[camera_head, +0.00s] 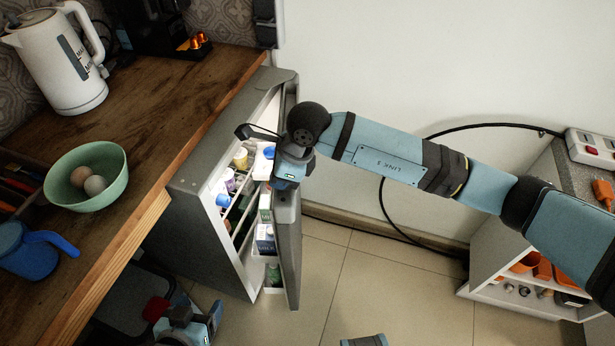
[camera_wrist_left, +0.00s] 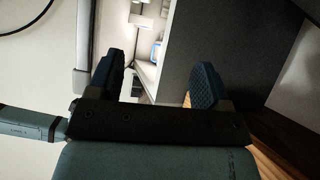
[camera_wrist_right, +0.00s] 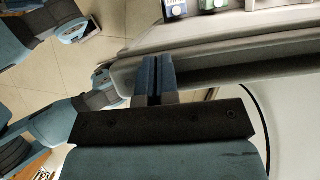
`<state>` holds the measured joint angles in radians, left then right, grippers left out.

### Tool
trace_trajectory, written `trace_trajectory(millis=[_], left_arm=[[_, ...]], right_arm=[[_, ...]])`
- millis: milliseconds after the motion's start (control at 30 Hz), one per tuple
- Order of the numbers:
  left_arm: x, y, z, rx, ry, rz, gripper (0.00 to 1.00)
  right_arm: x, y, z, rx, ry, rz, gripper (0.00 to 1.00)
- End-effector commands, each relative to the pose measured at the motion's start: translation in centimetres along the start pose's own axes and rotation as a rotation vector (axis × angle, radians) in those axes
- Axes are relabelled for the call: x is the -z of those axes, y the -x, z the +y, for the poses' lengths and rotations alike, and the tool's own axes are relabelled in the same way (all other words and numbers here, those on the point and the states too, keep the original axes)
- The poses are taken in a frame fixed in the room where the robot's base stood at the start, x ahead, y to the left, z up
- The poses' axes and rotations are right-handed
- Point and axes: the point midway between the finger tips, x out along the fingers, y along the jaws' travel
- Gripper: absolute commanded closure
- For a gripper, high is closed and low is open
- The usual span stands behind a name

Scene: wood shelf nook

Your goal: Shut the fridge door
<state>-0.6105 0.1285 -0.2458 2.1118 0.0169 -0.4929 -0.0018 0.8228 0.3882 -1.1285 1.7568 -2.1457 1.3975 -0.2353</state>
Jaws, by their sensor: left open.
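The grey fridge (camera_head: 215,195) stands under the wooden counter. Its door (camera_head: 288,245) is open, swung out to the right, with its inner shelves and the lit interior showing. My right arm reaches in from the right, and its hand is at the door's top edge. In the right wrist view the fingers of my right gripper (camera_wrist_right: 156,80) are together beside the door edge (camera_wrist_right: 225,60); contact is unclear. In the left wrist view my left gripper (camera_wrist_left: 156,83) is open and empty, with the fridge's dark side (camera_wrist_left: 215,45) and bright interior beyond it.
Tiled floor (camera_head: 370,275) is clear right of the door. A white shelf unit (camera_head: 490,265) stands at the right.

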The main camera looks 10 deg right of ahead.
Motion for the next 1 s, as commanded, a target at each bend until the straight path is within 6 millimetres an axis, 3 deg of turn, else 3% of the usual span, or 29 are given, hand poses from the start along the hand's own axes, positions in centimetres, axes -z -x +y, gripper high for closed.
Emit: trace_trajectory(millis=[200, 400, 633, 1000], left_arm=[[-0.2, -0.3, 0.1, 0.000, -0.006, 0.012, 0.28], [-0.1, -0.3, 0.1, -0.001, -0.011, 0.021, 0.28], [-0.4, -0.4, 0.1, -0.001, -0.016, 0.019, 0.28], [-0.4, -0.4, 0.1, -0.003, -0.015, 0.021, 0.28]], right_arm=[[-3.4, -1.6, -0.1, 0.022, -0.052, 0.001, 1.00], [-5.5, -2.4, -0.3, 0.021, -0.051, 0.001, 1.00], [-6.8, -2.9, -0.5, 0.020, -0.052, 0.002, 1.00], [-7.1, -3.0, -0.6, 0.019, -0.052, 0.002, 1.00]])
